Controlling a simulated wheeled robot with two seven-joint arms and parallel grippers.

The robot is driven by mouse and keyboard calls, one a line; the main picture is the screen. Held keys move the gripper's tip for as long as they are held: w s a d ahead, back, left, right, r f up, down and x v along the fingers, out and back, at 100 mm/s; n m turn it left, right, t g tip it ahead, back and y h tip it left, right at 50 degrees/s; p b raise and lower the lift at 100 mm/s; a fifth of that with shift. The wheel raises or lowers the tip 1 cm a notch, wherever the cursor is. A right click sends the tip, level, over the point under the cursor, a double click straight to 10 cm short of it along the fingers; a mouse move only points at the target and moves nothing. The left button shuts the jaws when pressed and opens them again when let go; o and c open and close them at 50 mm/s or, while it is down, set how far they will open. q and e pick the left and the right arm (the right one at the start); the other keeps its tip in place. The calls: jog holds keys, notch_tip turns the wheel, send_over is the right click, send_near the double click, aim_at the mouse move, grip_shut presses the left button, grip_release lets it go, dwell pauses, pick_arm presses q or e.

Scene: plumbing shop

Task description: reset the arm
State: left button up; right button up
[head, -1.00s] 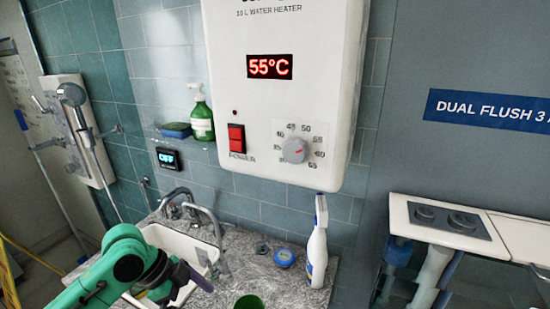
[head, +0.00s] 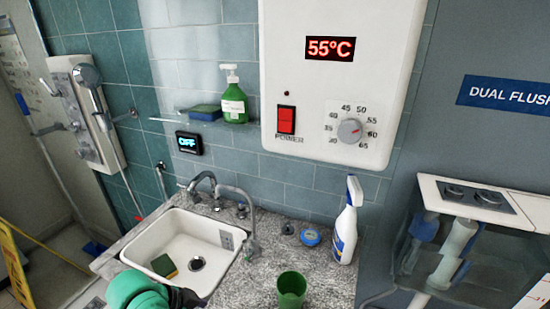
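My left arm shows only as a green link (head: 138,292) with a dark part beside it at the bottom edge, in front of the sink's near side. Its gripper fingers are not visible. My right arm and gripper are not in view. The white water heater (head: 285,85) on the wall reads 55°C, with a red power switch (head: 286,119) and a round grey dial (head: 349,131).
The white sink (head: 150,238) holds a green-and-yellow sponge (head: 164,265) below a grey faucet (head: 249,215). On the stone counter (head: 262,275) stand a white spray bottle (head: 345,225), a blue round tin (head: 310,237) and a green cup (head: 291,289). A soap bottle (head: 234,100) stands on the shelf.

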pick_arm(q)
jog(key=s+a+f+n+y, duration=0.45)
jog(key=s+a+n, duration=0.25)
jog(key=s+n, duration=0.2)
notch_tip(320, 180, down, 24)
jog(key=s+r, duration=0.1)
jog(key=s, duration=0.2)
jog(key=s+a+f+g, duration=0.2)
jog(key=s+a+f, duration=0.1)
jog(key=s+f, duration=1.1)
jog(key=shift+s+m, duration=0.4)
jog(key=shift+s, duration=0.45)
